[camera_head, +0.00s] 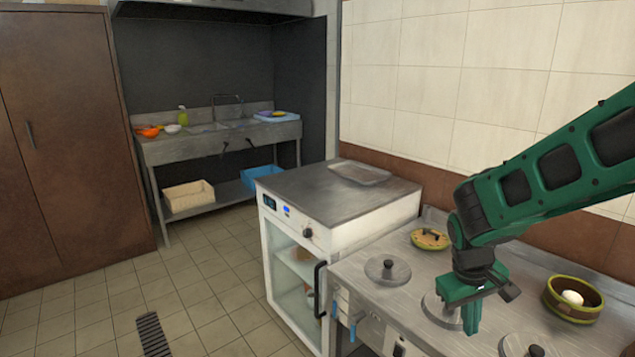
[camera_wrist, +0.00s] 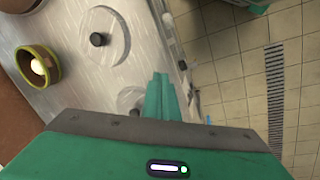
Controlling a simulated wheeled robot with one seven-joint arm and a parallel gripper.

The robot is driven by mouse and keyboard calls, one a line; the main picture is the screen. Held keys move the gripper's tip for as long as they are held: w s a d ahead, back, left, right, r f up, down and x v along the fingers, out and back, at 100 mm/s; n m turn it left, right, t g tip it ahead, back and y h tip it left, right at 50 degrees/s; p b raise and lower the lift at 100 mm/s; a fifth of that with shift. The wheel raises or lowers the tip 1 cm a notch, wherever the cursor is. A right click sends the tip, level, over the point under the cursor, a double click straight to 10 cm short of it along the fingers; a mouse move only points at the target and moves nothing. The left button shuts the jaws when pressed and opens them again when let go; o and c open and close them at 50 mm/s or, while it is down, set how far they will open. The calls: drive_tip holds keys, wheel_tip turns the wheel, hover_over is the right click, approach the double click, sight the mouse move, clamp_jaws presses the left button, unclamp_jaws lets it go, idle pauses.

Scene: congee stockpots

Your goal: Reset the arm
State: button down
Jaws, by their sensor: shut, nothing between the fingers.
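My green gripper (camera_head: 472,316) hangs at the end of my arm over the steel counter (camera_head: 400,255) at the lower right of the head view. Its fingers are together with nothing between them, as the wrist view (camera_wrist: 161,82) also shows. Below it is a round lid (camera_head: 440,310), partly hidden by the gripper. I cannot tell the exact gap between the fingertips and the counter.
An open pot (camera_head: 573,298) holding something white stands right. Another knobbed lid (camera_head: 525,346) is near the front edge. A glass-doored cabinet (camera_head: 300,275) adjoins. The tiled floor (camera_head: 200,300) is clear.

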drive_tip(key=s+d+r+m+y, duration=0.1)
drive_tip(key=s+d+r+m, duration=0.1)
drive_tip(key=s, duration=0.5)
drive_tip(key=s+d+r+m+y, duration=0.1)
drive_tip(key=s+d+r+m, duration=0.2)
drive_tip(key=s, duration=0.4)
drive_tip(key=s+d+r+m+y, duration=0.1)
drive_tip(key=s+d+r+m, duration=0.1)
drive_tip(key=s, duration=0.5)
drive_tip(key=shift+s+d+r+m+g, duration=0.2)
drive_tip(key=shift+d+r+m+g, duration=0.2)
drive_tip(key=shift+d+m, duration=0.15)
